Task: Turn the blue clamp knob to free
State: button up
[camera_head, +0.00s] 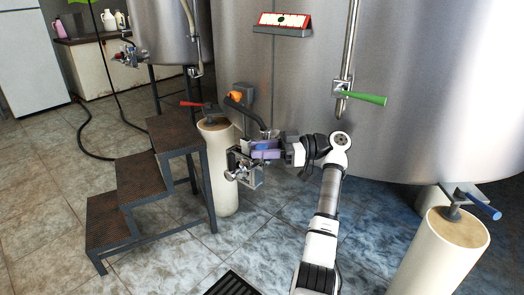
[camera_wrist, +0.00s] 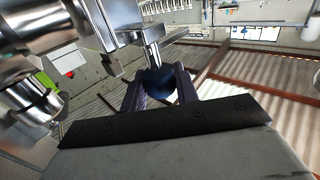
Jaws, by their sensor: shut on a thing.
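The blue clamp knob (camera_wrist: 158,84) is dark blue and round in the wrist view, at the end of a shiny metal stem. My gripper (camera_wrist: 160,88) has its two fingers on either side of it and is shut on it. In the head view my gripper (camera_head: 265,149) reaches in from the right to the metal valve fitting (camera_head: 243,172) in front of the large tank. There the knob is mostly hidden by the fingers, and its turn angle cannot be told.
The steel tank (camera_head: 420,60) fills the back. Metal steps (camera_head: 140,185) stand left of the fitting, with a pale cylindrical leg (camera_head: 220,175) between. A red handle (camera_head: 191,104), a green handle (camera_head: 362,98) and a blue handle (camera_head: 482,206) stick out nearby. The tiled floor is clear at front left.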

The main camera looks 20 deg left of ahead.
jog(key=shift+a, duration=0.15)
jog(key=o, duration=0.9)
jog(key=shift+s, duration=0.1)
jog(key=shift+o, duration=0.2)
